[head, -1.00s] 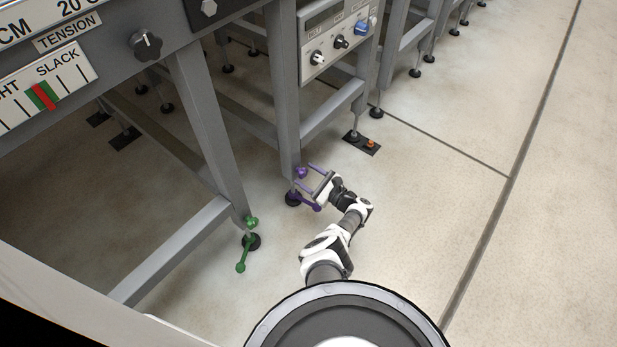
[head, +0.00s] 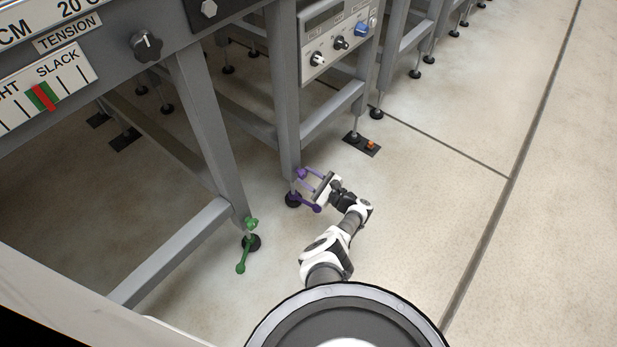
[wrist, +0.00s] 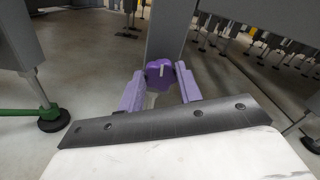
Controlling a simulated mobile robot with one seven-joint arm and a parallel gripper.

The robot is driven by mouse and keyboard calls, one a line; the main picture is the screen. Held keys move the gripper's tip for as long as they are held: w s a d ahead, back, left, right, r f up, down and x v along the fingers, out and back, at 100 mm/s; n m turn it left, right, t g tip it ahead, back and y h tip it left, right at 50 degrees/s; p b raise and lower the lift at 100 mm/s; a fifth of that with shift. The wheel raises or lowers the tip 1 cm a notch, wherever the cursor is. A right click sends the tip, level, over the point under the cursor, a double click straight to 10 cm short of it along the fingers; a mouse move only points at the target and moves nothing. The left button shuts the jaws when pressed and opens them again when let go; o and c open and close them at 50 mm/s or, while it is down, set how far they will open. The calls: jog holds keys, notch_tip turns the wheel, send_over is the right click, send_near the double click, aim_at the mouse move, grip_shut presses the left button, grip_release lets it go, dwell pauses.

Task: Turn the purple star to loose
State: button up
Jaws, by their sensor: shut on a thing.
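The purple star (head: 301,173) is a small lobed knob low on the grey leg, above the leg's foot. In the wrist view the star (wrist: 158,74) shows a pale mark on its face, pointing roughly up. My gripper (head: 311,178) reaches it from the right. In the wrist view my gripper's two purple fingers (wrist: 159,82) are at the star's left and right sides, shut on it. A purple lever (head: 306,203) sticks out from the foot below the star. The contact at the star's far side is hidden.
A green knob (head: 251,222) and green lever (head: 241,262) are on the nearer leg to the left. An orange part (head: 371,145) sits on a dark floor plate behind. A control panel (head: 340,42) hangs above. The floor to the right is clear.

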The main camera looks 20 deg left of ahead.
jog(key=shift+f+n, duration=0.1)
jog(key=shift+n, duration=2.5)
jog(key=o, duration=1)
jog(key=shift+s+d, duration=0.1)
